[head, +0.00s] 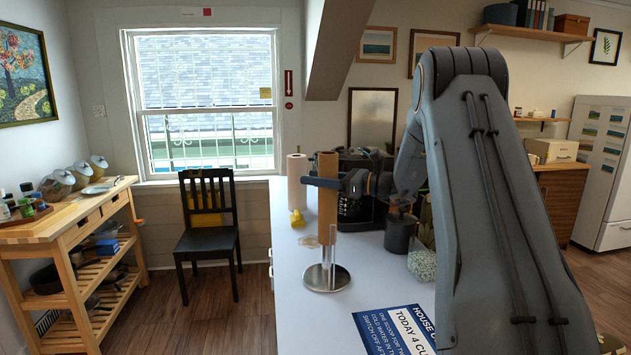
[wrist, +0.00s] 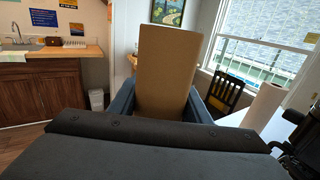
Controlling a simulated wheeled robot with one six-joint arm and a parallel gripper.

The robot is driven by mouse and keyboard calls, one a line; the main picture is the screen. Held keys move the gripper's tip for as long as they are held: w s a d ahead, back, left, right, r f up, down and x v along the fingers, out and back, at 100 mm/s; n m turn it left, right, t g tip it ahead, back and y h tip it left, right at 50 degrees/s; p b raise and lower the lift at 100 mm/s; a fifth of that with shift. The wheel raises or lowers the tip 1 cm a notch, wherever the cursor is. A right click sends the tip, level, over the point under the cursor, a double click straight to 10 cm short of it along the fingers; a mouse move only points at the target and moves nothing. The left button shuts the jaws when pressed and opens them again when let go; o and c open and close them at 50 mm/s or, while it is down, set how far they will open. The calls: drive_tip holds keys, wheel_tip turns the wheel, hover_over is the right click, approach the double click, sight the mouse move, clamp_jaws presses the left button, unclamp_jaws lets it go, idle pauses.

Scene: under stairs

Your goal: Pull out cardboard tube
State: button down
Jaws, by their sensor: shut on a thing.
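The cardboard tube (head: 327,215) is plain brown and stands upright over the worktop in the head view. In the wrist view the tube (wrist: 165,70) rises between the blue-grey fingers. My gripper (head: 325,183) is shut on the tube around its upper middle, and the gripper also shows in the wrist view (wrist: 165,105). Below the tube is a metal stand with a round base (head: 326,279) and thin uprights. The tube's lower end is clear of the base, with upright visible beneath it. I cannot tell whether the post still reaches inside the tube.
A white paper roll (head: 296,180) and a small yellow thing (head: 297,218) stand behind left. A black appliance (head: 358,200), dark canister (head: 399,235) and jar of pale pellets (head: 422,262) are to the right. A blue sign (head: 392,328) lies in front.

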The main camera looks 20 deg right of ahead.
wheel_tip(320, 180, up, 12)
drive_tip(key=p, duration=0.5)
idle(2.8)
drive_tip(key=shift+r, duration=0.15)
drive_tip(key=shift+r+p, duration=1.3)
drive_tip(key=shift+r, duration=1.6)
